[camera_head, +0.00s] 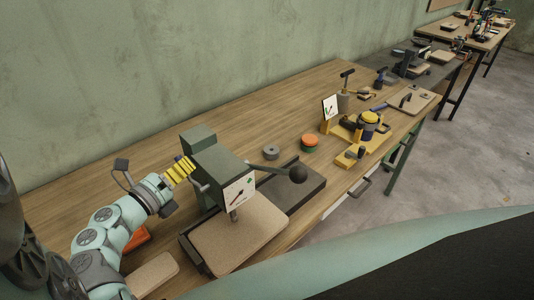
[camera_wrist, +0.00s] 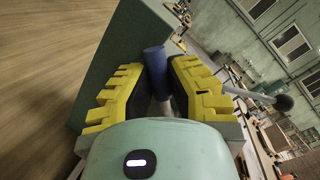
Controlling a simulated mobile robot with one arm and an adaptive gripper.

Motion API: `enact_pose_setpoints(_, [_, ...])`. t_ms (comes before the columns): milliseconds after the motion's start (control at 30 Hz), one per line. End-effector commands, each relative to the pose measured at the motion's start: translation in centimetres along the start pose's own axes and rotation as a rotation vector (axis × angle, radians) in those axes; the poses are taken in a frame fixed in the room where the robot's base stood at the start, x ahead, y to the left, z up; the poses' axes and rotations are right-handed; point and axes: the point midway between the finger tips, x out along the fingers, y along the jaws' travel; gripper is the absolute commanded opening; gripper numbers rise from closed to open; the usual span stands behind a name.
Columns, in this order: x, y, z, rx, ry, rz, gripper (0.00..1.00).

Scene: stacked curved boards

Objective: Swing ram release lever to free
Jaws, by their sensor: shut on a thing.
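A dark green press (camera_head: 222,165) stands on the workbench. It carries a white sign (camera_head: 238,191) with red and green marks. My gripper (camera_head: 181,170), with yellow ridged fingers, is at the press's left side. In the wrist view, a blue cylindrical grip (camera_wrist: 155,62) on a pale rod lies between the fingers of my gripper (camera_wrist: 158,72), which are shut on it. I take this to be the release lever. The grip is mostly hidden in the head view. A separate arm with a dark ball knob (camera_head: 298,173) reaches out to the right of the press.
A tan board (camera_head: 238,236) lies under the press, beside a dark tray (camera_head: 297,190). An orange-topped tin (camera_head: 309,141) and a grey round piece (camera_head: 271,152) stand behind. A yellow fixture (camera_head: 350,157) is farther right. The bench is clear along the wall.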

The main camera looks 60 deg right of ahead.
Motion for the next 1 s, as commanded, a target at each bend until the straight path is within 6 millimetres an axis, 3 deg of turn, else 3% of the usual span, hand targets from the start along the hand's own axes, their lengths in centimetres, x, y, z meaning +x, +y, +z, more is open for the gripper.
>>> enact_pose_setpoints(167, [-0.12, 1.2, -0.68, -0.037, 0.017, 0.026, 0.0])
enact_pose_setpoints(600, [0.62, 1.03, -0.24, -0.214, 0.052, 0.037, 0.0])
enact_pose_setpoints(933, [0.59, 1.27, -0.34, -0.229, 0.053, 0.041, 0.0])
enact_pose_setpoints(967, [0.58, 1.28, -0.35, -0.229, 0.053, 0.042, 0.2])
enact_pose_setpoints(1000, [0.58, 1.27, -0.35, -0.229, 0.053, 0.041, 0.24])
